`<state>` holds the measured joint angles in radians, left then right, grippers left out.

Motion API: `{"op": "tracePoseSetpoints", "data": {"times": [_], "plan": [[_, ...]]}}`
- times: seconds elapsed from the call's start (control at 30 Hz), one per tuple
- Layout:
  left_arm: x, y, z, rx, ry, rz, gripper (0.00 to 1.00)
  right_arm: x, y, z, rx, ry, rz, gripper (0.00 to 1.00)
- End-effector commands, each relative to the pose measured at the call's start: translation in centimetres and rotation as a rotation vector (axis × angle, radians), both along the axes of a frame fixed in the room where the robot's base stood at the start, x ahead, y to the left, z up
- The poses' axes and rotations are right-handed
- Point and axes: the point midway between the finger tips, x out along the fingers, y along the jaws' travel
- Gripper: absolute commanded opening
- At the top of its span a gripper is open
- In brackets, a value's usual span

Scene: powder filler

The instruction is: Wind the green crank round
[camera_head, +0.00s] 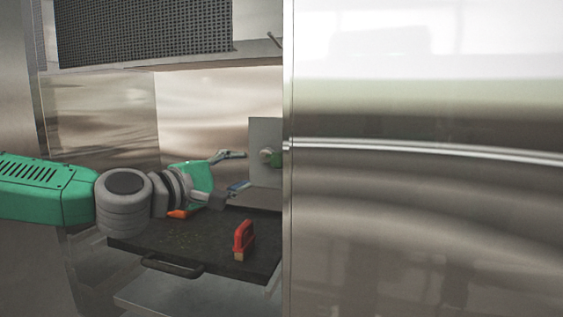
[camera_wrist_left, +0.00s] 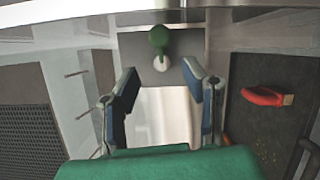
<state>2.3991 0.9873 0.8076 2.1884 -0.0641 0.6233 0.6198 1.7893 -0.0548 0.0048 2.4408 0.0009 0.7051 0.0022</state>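In the left wrist view the crank's green knob (camera_wrist_left: 158,38) shows beside a pale round hub, ahead of the fingertips. My left gripper (camera_head: 238,171) is open, with one finger above the other, just left of the plate. In the left wrist view the gripper (camera_wrist_left: 162,78) has its fingers spread wide with nothing between them. The knob lies beyond the fingers and appears not to be touched. My right gripper is not in view.
A black tray (camera_head: 190,243) with a front handle lies below the gripper. A large steel panel (camera_head: 430,220) blocks the right side. A perforated panel (camera_head: 145,30) is above.

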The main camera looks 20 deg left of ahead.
Motion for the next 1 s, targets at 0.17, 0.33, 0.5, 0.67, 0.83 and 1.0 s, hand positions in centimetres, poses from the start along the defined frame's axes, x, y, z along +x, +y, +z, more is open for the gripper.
{"op": "tracePoseSetpoints", "data": {"times": [0.17,0.33,0.5,0.67,0.83,1.0], "plan": [[3.5,-1.8,-0.1,0.002,0.003,-0.003,0.39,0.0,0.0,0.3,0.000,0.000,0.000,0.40],[6.7,-3.2,0.0,0.000,0.005,-0.002,0.39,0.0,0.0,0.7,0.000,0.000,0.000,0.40],[9.2,-4.1,0.1,-0.002,0.004,-0.001,0.39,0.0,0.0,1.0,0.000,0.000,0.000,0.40],[10.4,-4.7,0.1,-0.003,0.003,-0.002,0.39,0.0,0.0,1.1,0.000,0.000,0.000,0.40],[10.7,-4.8,0.1,-0.004,0.004,-0.002,0.39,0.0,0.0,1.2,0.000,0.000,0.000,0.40],[10.7,-4.8,0.1,-0.004,0.004,-0.002,0.39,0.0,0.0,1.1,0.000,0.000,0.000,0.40]]}}
